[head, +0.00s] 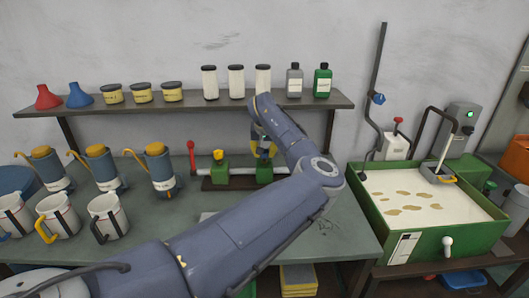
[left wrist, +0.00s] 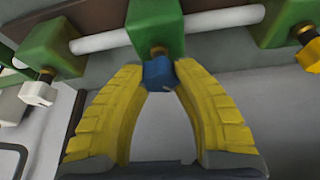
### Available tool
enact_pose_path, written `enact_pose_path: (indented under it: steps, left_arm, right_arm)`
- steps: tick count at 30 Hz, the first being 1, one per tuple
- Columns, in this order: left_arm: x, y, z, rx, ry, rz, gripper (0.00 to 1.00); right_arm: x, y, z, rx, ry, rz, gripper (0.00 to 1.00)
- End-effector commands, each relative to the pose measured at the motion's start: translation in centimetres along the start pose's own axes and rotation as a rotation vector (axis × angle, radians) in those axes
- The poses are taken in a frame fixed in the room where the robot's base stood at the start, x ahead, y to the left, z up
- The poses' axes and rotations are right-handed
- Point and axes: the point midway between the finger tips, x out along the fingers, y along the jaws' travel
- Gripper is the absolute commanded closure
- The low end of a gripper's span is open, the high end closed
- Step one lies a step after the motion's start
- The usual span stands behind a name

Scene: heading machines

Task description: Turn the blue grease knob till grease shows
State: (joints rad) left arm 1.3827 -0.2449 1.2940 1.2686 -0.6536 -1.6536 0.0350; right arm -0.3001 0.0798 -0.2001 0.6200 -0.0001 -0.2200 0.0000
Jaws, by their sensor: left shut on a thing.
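The blue grease knob (left wrist: 158,72) sits on a short brass stem at a green block (left wrist: 155,25) in the left wrist view. The yellow fingers of my left gripper (left wrist: 158,78) are shut on the knob, one fingertip on each side. In the head view my left gripper (head: 263,150) is over the right part of the green and white pipe assembly (head: 243,171) on the bench, and it hides the blue knob there. A white knob (left wrist: 38,92) and a yellow knob (left wrist: 308,50) flank the blue one. I see no grease. My right gripper is not in view.
A shelf (head: 190,104) with jars, bottles and funnels runs above the bench. Blue-grey cans (head: 160,172) and pale mugs (head: 108,215) stand at the left. A red-topped lever (head: 191,158) stands beside the pipe. A green tank (head: 435,238) of milky liquid is at the right.

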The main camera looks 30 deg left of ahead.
Motion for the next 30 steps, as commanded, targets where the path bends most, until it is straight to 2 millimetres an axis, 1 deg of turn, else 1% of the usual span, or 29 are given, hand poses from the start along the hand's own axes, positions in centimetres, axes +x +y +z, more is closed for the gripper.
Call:
enact_pose_path:
  steps: [1,21,30]
  left_arm:
    - [-0.24,-0.26,-0.41,-0.044,0.011,-0.019,1.0]
    - [-0.31,-0.46,-0.4,-0.629,0.011,-0.262,1.0]
    - [-0.25,-0.55,-0.3,-0.842,0.009,-0.351,1.0]
  right_arm:
    - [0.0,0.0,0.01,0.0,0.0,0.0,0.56]
    - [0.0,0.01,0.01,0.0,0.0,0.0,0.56]
    - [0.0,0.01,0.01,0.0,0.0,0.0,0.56]
